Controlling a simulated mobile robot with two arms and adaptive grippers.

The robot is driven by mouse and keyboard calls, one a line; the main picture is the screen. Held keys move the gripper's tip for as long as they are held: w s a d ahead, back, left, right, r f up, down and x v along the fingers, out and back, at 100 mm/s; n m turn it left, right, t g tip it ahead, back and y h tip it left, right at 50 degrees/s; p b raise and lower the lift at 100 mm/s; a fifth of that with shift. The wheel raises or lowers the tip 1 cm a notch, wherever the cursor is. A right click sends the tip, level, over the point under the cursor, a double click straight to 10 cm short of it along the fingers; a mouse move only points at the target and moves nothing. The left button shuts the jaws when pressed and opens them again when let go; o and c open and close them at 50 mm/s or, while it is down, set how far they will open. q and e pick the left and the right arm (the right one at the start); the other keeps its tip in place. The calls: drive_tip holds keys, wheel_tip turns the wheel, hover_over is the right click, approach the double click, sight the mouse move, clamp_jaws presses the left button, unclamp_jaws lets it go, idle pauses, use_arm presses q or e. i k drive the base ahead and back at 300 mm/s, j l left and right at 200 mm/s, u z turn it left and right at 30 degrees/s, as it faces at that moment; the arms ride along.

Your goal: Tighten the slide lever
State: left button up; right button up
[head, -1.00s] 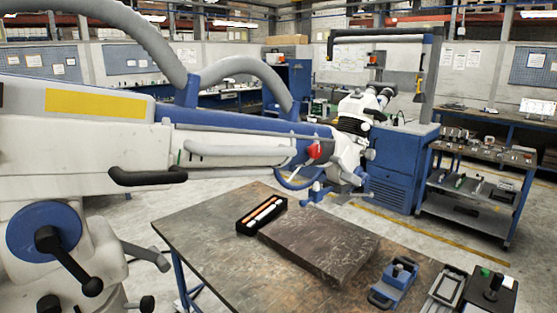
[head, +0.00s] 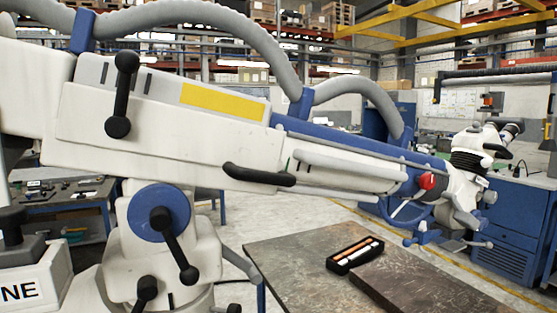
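A large white microscope arm (head: 170,128) fills the left and middle of the head view. It carries several black levers, and no label shows which is the slide lever. One black lever (head: 124,92) stands near upright on the arm's upper left side. Another black lever (head: 176,243) hangs tilted down to the right from a blue disc (head: 151,206). A black handle (head: 257,175) lies along the arm's lower edge. A black knob (head: 145,290) sits low on the column. Neither of my grippers is in view.
A table (head: 290,255) stands below the arm, with a black case (head: 355,254) and a dark plate (head: 420,285) on it. The microscope head (head: 480,160) with a red knob (head: 427,181) is at the right. A workbench (head: 60,203) stands behind at left.

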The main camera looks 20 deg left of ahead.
sight(128, 62)
drive_tip(key=u, duration=1.4)
drive_tip(key=j+z, duration=0.2)
drive_tip(key=z, duration=0.15)
